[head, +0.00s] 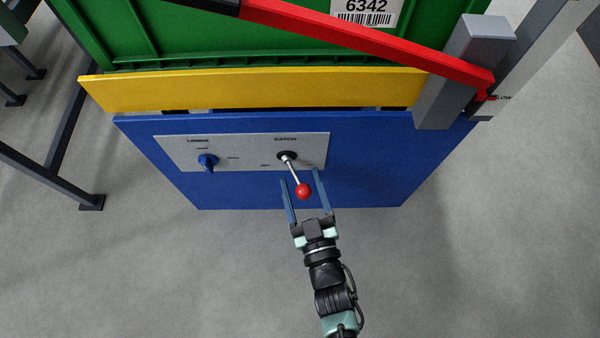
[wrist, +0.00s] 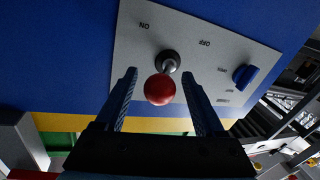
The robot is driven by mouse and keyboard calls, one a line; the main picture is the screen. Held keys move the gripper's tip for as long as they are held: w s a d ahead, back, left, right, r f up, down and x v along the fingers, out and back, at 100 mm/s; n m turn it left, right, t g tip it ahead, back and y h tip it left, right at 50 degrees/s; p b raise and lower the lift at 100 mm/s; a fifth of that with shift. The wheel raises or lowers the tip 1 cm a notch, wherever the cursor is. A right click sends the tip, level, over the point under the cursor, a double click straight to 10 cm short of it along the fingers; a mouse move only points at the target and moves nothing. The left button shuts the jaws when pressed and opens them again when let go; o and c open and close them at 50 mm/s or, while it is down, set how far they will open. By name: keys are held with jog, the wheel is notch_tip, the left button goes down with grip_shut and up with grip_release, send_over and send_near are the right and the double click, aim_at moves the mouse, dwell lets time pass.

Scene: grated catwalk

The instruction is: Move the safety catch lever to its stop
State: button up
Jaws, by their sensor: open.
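The safety catch lever (head: 295,173) is a thin metal rod with a red ball knob (head: 304,191), set in a dark boss under the word CATCH on a grey plate (head: 233,152). In the head view it points down and slightly right. In the wrist view the red knob (wrist: 160,89) shows between the fingers, with the boss behind it. My gripper (head: 305,176) is open, its two blue fingers on either side of the knob. I see gaps on both sides in the wrist view (wrist: 166,74). ON and OFF labels show on the plate there.
A blue rotary knob (head: 208,162) sits left on the same plate. The blue panel (head: 360,165) is below a yellow band (head: 250,90) and a green container. A red bar (head: 360,37) slants across above, ending at a grey post (head: 462,70). The floor in front is clear.

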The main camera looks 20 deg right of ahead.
jog(key=s+p, duration=0.3)
jog(key=s, duration=0.8)
jog(key=shift+a, duration=0.2)
